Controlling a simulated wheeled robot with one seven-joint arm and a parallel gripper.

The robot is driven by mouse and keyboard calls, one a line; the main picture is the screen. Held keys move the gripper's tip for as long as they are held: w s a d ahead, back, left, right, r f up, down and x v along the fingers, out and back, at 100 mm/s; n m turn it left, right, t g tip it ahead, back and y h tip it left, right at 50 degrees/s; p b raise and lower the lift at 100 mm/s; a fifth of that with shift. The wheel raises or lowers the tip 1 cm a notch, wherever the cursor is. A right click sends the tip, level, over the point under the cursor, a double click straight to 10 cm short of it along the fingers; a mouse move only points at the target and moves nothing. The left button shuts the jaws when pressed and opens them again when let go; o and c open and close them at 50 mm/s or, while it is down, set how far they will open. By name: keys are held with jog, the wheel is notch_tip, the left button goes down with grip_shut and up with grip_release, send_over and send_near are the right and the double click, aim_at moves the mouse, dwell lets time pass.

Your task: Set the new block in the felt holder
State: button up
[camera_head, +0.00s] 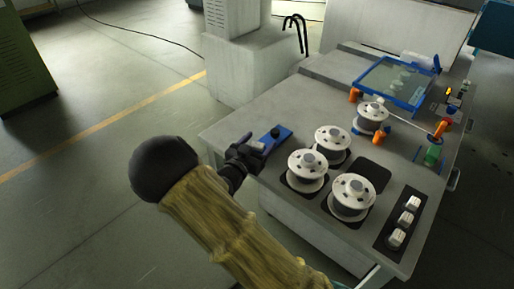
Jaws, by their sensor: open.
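A pale bit shows by the fingertips, too small to make out. I cannot tell for sure which thing is the new block or the felt holder. A green block (433,155) stands at the bench's right side, beside small blue parts. Several pale blocks (397,237) sit in a dark strip (386,246) at the front right. My sleeved forearm hides part of the front left.
Three white spools, at the left (308,168), back (332,143) and front (352,195), stand on dark pads; one dark pad (371,174) is bare. Another spool (372,116) stands among orange parts (381,136). A blue-framed clear panel (396,78) is at the back.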

jog(key=shift+w+d, duration=0.35)
jog(key=shift+w, duration=0.2)
jog(key=shift+s, duration=0.1)
jog(key=shift+c, duration=0.5)
jog(key=c, duration=1)
jog(key=shift+r, duration=0.1)
notch_tip(320, 180, up, 10)
jog(key=shift+f, duration=0.1)
jog(key=shift+f, duration=0.1)
